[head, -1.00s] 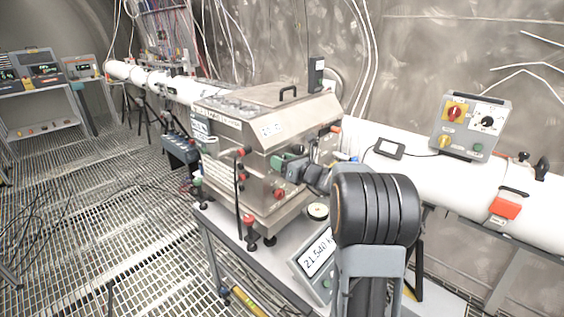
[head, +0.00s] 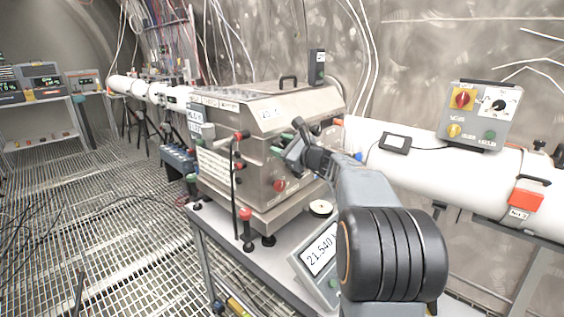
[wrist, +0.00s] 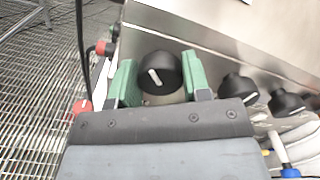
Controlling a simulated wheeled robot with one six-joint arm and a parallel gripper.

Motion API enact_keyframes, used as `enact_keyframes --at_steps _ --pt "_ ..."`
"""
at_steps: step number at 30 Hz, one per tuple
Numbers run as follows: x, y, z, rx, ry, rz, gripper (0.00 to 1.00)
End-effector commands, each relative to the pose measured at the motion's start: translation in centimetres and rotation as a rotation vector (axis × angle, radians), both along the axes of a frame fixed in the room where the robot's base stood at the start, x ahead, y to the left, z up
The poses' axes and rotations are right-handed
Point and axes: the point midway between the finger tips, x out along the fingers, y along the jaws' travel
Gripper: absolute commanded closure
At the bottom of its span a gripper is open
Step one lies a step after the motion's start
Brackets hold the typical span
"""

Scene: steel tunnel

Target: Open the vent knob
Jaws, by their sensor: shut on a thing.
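A round black knob (wrist: 160,72) with a white pointer line is on the steel box's side in the wrist view. The line is tilted, its lower end leaning to the right. My gripper (wrist: 160,82) has green finger pads on both sides of this knob and is shut on it. No label shows beside it, so I cannot read whether it is the vent knob. In the head view my gripper (head: 283,147) is at the front face of the steel box (head: 262,165), and the held knob is hidden there.
Two more black knobs (wrist: 238,88) (wrist: 287,103) sit close right of my gripper. A red-topped lever (head: 246,228) and a scale display (head: 320,250) stand on the bench (head: 215,237). A white pipe (head: 425,160) with a switch panel (head: 476,115) runs right. Grated floor is open at left.

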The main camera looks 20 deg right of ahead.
Motion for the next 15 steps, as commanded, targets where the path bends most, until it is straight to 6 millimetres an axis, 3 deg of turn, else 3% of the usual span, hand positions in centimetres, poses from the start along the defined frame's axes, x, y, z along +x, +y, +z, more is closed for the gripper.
enact_keyframes --at_steps 1,15 --pt "-0.01 -0.01 -0.77 -0.042 -0.022 -0.001 0.8" --pt "-0.02 0.0 -0.66 -0.449 -0.207 -0.001 0.8"
